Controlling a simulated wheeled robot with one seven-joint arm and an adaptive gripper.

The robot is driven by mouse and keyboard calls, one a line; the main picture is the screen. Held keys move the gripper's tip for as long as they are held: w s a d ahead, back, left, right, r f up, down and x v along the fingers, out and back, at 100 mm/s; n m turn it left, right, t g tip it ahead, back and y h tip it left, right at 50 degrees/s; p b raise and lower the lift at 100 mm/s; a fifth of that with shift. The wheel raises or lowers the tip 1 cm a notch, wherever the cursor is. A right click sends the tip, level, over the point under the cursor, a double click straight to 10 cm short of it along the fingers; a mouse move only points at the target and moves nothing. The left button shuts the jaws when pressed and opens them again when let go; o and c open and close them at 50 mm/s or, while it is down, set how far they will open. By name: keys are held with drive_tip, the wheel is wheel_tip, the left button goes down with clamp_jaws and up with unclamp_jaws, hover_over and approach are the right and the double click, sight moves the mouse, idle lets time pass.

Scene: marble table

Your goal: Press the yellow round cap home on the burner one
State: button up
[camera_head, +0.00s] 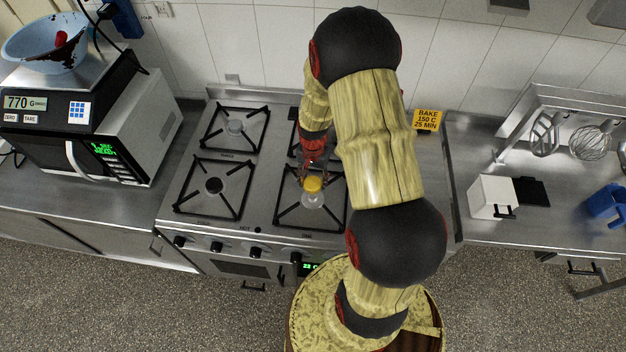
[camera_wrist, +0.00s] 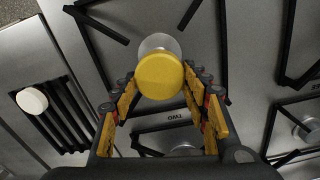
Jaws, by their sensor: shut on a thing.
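The yellow round cap (camera_head: 313,184) is held between the fingertips of my gripper (camera_head: 314,174) over the front right burner of the stove. In the wrist view the cap (camera_wrist: 160,76) sits between the orange-padded fingers, which are shut on its sides. Burner one (camera_head: 312,200) shows as a pale round base just in front of the cap; it also shows in the wrist view (camera_wrist: 157,43), partly covered by the cap. I cannot tell whether the cap touches the burner or how level it is on it.
Black grates (camera_head: 247,178) frame the burners. My arm hides much of the stove's right side. A microwave (camera_head: 110,125) stands left; a white box (camera_head: 491,196) and blue jug (camera_head: 604,203) stand right. A white round thing (camera_wrist: 32,100) shows in the wrist view.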

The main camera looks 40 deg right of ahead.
sight(313, 181)
drive_tip(key=shift+f+b, duration=1.65)
drive_tip(key=shift+f, duration=0.9)
drive_tip(key=shift+f, duration=1.4)
drive_tip(key=o, duration=1)
drive_tip(key=shift+o, duration=0.2)
wheel_tip(313, 181, up, 12)
idle(0.3)
